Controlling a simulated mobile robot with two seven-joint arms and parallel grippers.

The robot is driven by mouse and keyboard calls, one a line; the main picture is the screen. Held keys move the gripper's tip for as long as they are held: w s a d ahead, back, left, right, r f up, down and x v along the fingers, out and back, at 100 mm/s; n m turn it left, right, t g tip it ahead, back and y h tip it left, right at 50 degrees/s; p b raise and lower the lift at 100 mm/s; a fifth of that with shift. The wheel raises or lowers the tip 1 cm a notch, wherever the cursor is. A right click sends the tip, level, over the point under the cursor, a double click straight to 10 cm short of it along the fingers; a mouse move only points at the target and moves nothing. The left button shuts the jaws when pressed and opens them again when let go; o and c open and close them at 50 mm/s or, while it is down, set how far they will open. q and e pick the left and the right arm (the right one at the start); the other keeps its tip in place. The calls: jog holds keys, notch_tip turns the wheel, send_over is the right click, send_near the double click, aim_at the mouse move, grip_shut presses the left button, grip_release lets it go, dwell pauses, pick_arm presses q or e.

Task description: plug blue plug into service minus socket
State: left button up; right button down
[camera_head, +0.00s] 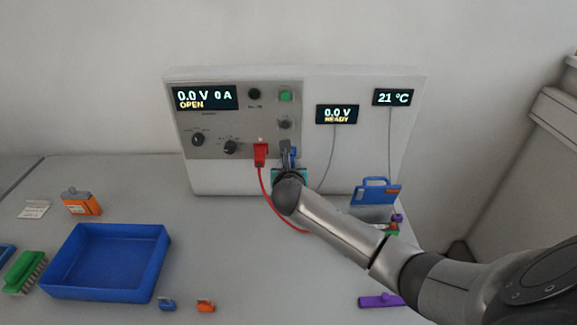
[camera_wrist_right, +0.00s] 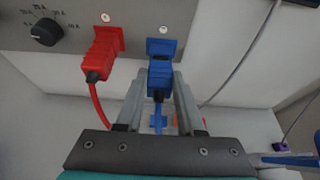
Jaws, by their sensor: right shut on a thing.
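The blue plug (camera_wrist_right: 159,78) is between the fingers of my right gripper (camera_wrist_right: 160,84), which is shut on it. The plug's nose meets the lower part of the blue socket (camera_wrist_right: 161,47) on the panel; I cannot tell how deep it sits. A blue cable (camera_wrist_right: 158,115) hangs from the plug between the fingers. In the head view my right gripper (camera_head: 288,155) is at the panel's lower edge, just right of the red plug (camera_head: 261,154), and mostly hides the blue plug (camera_head: 294,153). My left gripper is not in view.
The red plug (camera_wrist_right: 100,60) sits in the red socket left of the blue one, its cable (camera_head: 266,198) hanging beside my gripper. The cycler (camera_head: 360,151) stands at the back. A blue tray (camera_head: 107,293), green brush (camera_head: 24,272) and orange object (camera_head: 81,204) are at left.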

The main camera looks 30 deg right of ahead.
jog(key=shift+w+d, duration=0.3)
jog(key=shift+w, duration=0.2)
dwell(0.4)
jog(key=shift+c, duration=2.2)
grip_release()
jog(key=p+v, duration=0.2)
jog(key=v, duration=1.3)
jog(key=shift+s+a, duration=0.15)
